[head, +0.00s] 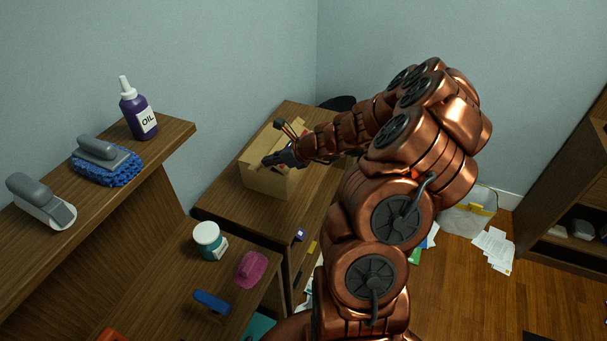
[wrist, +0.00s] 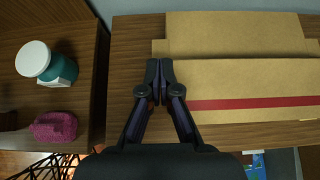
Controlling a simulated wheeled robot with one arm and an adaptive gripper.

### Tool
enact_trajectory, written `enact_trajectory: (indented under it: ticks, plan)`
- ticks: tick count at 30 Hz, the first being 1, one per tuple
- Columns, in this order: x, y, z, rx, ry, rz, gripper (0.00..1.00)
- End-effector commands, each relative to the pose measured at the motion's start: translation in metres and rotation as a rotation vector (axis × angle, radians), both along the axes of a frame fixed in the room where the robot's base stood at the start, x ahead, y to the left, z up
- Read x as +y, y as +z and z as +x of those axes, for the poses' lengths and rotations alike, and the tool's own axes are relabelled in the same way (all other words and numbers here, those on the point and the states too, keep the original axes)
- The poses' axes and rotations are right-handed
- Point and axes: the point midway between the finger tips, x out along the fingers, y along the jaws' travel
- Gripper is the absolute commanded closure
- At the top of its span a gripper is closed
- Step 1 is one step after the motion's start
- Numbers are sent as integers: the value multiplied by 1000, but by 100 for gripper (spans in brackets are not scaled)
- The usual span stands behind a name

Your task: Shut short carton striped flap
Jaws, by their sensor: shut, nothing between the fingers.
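The short cardboard carton (head: 262,181) stands on the wooden desk, partly hidden by my arm. In the wrist view the striped flap (wrist: 255,78), tan with a dark red stripe along its lower side, spreads to the right of my fingers. A plain flap (wrist: 235,36) shows above it. I cannot tell from this angle how far the striped flap is tilted. My gripper (head: 270,161) is over the carton's top in the head view. In the wrist view my gripper (wrist: 159,66) is shut and empty, its fingertips at the striped flap's left end.
A teal jar with a white lid (head: 208,240), a pink sponge (head: 250,269) and a blue object (head: 211,302) lie on the nearer surface. A raised shelf at left holds a purple oil bottle (head: 138,110) and brushes. Desk space (head: 233,207) before the carton is clear.

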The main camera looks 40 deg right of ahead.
Motion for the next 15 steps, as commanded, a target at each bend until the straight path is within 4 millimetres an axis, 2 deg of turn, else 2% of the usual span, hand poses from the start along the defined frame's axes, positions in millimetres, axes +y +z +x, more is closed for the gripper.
enact_trajectory:
  ticks: [15]
  plan:
    - [8,-22,10,-2,-3,1,100]
